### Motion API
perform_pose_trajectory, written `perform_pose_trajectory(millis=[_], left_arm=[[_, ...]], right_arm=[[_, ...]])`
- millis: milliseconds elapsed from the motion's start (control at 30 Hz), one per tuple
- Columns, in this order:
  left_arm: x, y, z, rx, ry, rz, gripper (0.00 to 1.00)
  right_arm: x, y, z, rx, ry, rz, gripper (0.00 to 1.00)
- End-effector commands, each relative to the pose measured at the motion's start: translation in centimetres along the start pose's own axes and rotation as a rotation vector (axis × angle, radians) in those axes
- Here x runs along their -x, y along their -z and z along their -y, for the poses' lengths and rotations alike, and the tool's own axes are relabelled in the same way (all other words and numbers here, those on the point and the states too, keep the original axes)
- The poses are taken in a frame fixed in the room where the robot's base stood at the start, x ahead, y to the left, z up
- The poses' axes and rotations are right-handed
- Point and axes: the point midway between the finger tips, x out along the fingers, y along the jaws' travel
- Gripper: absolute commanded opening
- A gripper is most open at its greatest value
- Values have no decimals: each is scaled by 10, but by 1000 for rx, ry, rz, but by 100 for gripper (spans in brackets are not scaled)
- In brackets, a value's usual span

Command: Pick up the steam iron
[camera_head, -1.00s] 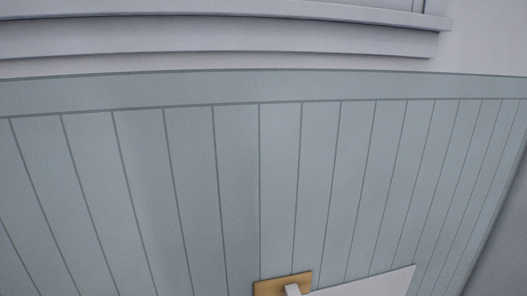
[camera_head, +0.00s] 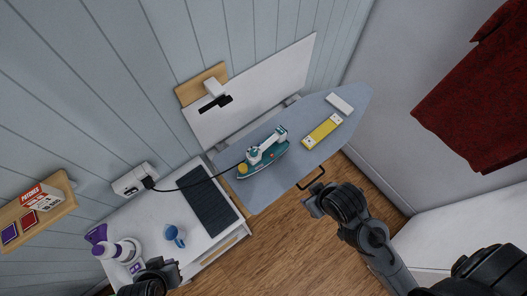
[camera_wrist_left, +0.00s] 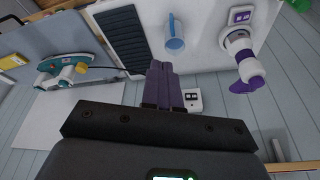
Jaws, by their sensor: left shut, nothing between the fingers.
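The teal and white steam iron (camera_head: 268,154) rests on the grey-blue ironing board (camera_head: 225,166), with a dark cord running left to a wall outlet. It also shows at the left of the left wrist view (camera_wrist_left: 58,72). My left gripper (camera_head: 165,268) is low at the left in the head view, by the white counter, well apart from the iron. In the left wrist view its fingers (camera_wrist_left: 161,82) are together with nothing between them. My right gripper (camera_head: 312,206) is beyond the board's near edge, right of the iron and empty-looking; its fingers are unclear.
A yellow item (camera_head: 322,131) and a white block (camera_head: 339,103) lie on the board's right part. The white counter (camera_head: 140,215) holds a blue cup (camera_head: 174,235), a dark ribbed mat (camera_head: 208,199) and a purple-white bottle (camera_head: 122,250). Red cloth (camera_head: 480,105) hangs at right.

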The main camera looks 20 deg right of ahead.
Motion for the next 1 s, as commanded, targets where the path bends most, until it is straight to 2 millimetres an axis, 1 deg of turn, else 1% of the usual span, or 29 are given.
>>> perform_pose_trajectory(millis=[367, 400, 467, 900, 967, 1000], left_arm=[[0, 0, 0, 0, 0, 0, 0], [0, 0, 0, 0, 0, 0, 2], [0, 0, 0, 0, 0, 0, 11], [0, 0, 0, 0, 0, 0, 78], [0, 0, 0, 0, 0, 0, 87], [0, 0, 0, 0, 0, 0, 88]], right_arm=[[0, 0, 0, 0, 0, -1, 43], [0, 0, 0, 0, 0, -1, 43], [0, 0, 0, 1, -1, -1, 43], [0, 0, -1, 5, -4, -1, 43], [0, 0, -1, 5, -4, -1, 43], [0, 0, -1, 5, -4, -1, 43]])
